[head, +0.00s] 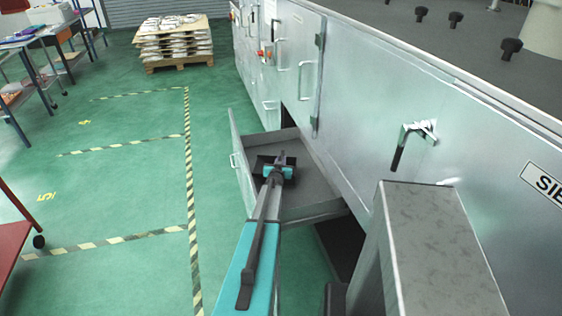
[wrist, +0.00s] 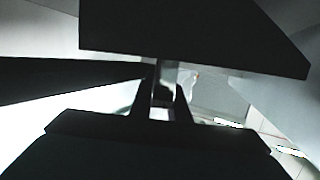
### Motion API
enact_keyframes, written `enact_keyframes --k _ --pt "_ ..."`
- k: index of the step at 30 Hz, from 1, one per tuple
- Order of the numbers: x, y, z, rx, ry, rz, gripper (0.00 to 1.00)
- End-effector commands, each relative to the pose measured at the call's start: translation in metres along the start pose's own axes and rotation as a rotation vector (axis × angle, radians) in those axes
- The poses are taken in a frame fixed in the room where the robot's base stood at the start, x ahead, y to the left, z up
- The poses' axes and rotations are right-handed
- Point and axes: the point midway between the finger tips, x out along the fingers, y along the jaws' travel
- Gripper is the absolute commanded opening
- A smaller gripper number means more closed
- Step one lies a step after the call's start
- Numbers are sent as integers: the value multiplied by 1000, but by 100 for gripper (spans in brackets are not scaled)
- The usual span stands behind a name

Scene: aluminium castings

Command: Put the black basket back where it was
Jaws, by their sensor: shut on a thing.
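An open grey metal drawer (head: 318,184) sticks out from the machine's side, its front panel and handle to the left. My arm reaches forward over it. My gripper (head: 281,164) is at the drawer, shut on what appears to be the black basket (head: 262,163). The basket shows only as a small dark shape around my gripper, partly hidden by it. I cannot tell whether it touches the drawer floor. In the wrist view my gripper's fingers (wrist: 161,90) are close together, with large dark shapes above and below; the basket's outline is not clear there.
The machine's long metal side (head: 350,75) with handles runs along the right. A pallet with stacked white goods (head: 173,42) stands at the back. Benches (head: 50,45) and a red cart (head: 18,232) are at left. The green floor between (head: 125,190) is clear.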

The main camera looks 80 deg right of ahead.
Motion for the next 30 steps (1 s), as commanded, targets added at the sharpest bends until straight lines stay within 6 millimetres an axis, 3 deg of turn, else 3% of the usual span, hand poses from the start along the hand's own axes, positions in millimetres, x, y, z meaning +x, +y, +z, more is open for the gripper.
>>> enact_keyframes --k 2,3,6,19,30 --pt "0 0 1 0 2 0 0" --pt "0 0 2 0 0 0 19" --pt "0 0 1 0 0 0 34" --pt "0 -1 -1 0 0 -1 34" --pt "-22 -1 0 -1 0 -1 34"
